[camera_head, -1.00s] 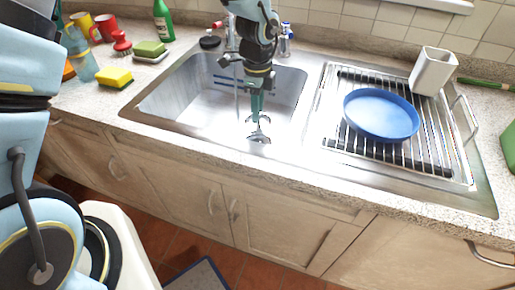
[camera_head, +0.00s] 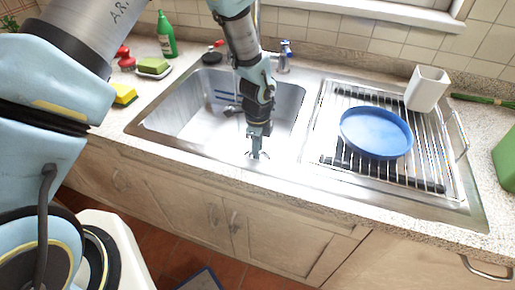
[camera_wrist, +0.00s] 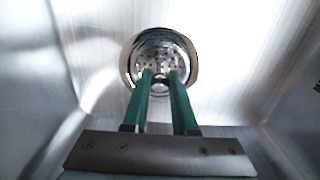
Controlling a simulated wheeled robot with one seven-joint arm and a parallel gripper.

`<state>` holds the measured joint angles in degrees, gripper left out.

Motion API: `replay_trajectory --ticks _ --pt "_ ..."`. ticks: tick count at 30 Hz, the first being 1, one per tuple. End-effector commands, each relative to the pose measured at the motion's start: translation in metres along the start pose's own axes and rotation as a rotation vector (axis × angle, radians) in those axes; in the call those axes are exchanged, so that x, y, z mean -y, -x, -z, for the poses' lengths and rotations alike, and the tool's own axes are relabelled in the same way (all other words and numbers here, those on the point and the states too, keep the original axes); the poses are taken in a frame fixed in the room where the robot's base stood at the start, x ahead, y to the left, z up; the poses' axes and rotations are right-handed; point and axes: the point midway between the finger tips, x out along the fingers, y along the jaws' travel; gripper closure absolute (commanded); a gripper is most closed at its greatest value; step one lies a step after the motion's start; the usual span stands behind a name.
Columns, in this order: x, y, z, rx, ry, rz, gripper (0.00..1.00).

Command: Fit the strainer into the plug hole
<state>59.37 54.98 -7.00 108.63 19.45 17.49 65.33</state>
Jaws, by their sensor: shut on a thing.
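My gripper (camera_head: 257,148) points down at the near side of the steel sink basin (camera_head: 190,118). In the wrist view its two green fingers (camera_wrist: 160,78) are close together on a shiny round metal strainer (camera_wrist: 160,48) with small holes. The strainer shows beyond the fingertips against bare steel. In the head view only a small bright part shows below the fingers (camera_head: 257,156). I cannot make out the plug hole apart from the strainer, nor whether the strainer sits in it or above it.
A drying rack (camera_head: 432,168) with a blue plate (camera_head: 376,132) is right of the basin. A white cup (camera_head: 427,88) stands behind. A tap (camera_head: 284,56) is at the back. A sponge (camera_head: 124,94), soap (camera_head: 153,65) and green bottle (camera_head: 166,36) are at left.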

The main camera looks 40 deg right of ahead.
Motion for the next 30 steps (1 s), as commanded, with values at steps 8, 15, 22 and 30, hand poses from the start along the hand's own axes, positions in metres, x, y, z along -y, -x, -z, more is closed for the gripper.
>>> replay_trajectory --ticks 8,15,22,30 --pt "0.000 -0.001 0.000 0.000 0.001 -0.001 0.49" --pt "0.000 -0.001 0.000 0.000 0.000 -0.001 0.44" --pt "0.001 0.003 0.000 -0.001 0.002 0.002 0.44" --pt "0.000 0.044 -0.006 -0.001 0.003 0.004 0.44"
